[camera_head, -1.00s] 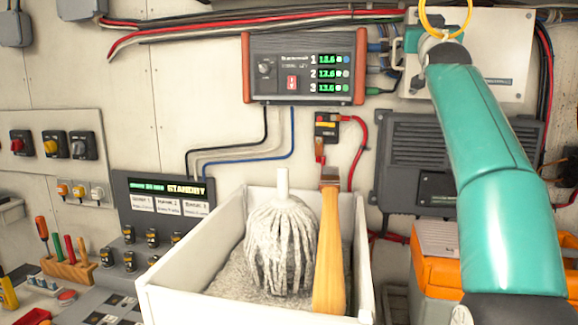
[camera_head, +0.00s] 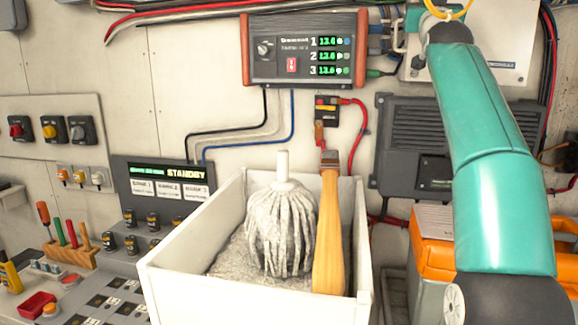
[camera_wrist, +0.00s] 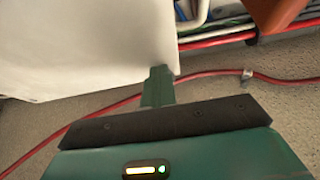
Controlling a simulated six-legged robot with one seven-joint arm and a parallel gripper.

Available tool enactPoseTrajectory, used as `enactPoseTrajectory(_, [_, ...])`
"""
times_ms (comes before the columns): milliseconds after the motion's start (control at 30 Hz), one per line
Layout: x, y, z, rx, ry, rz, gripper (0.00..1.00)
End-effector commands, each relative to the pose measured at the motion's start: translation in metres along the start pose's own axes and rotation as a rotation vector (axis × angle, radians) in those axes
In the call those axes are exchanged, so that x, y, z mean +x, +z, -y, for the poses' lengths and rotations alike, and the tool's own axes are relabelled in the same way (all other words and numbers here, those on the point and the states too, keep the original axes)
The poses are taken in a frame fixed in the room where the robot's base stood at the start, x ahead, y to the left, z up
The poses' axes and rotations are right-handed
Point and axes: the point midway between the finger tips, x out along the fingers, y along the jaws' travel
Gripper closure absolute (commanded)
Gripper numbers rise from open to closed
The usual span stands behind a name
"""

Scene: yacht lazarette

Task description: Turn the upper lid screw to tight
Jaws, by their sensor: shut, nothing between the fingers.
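A pale wall box with a flat lid (camera_head: 495,50) is at the upper right of the head view, partly cut off by the top edge and partly behind my teal arm. I cannot make out the upper lid screw in either view. In the wrist view my gripper (camera_wrist: 159,78) is a narrow teal pair of fingers, shut and empty. Its tip overlaps the lower right corner of a large white surface (camera_wrist: 85,45), which looks like the box. I cannot tell whether they touch.
Red and black cables (camera_wrist: 225,38) run beside the white surface, and a thin red cable passes behind my gripper. A grey finned unit (camera_head: 405,140) and an orange case (camera_head: 432,245) are below the box. A white bin (camera_head: 215,300) holds a mop head and a wooden-handled tool.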

Motion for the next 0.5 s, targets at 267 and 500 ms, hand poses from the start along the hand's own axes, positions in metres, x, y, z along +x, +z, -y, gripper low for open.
enactPoseTrajectory(267, [-0.001,0.000,0.009,0.001,-0.002,0.000,1.00])
enactPoseTrajectory(500, [0.000,0.000,0.014,0.002,-0.002,0.000,1.00])
